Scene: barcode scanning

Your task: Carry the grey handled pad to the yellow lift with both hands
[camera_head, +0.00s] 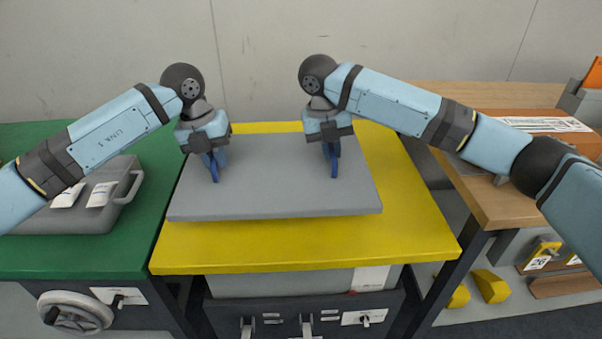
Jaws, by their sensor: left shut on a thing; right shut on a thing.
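The grey pad (275,195) is a flat, wide slab over the yellow lift (305,246), roughly level. A narrow shadow lies under its front edge, and I cannot tell whether it rests on the yellow top or is held just above it. My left gripper (214,168) points down onto the pad's left part and is shut on it. My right gripper (334,164) points down onto its right part and is also shut on it. The handles are hidden by the blue fingers. Yellow surface shows in front, to the right and behind.
A green table (85,258) on the left bears a grey handled tray (120,208) with white packets (101,194). A wooden table (497,201) on the right bears a brown box (520,122). Yellow blocks (490,286) sit below it. A wall closes the back.

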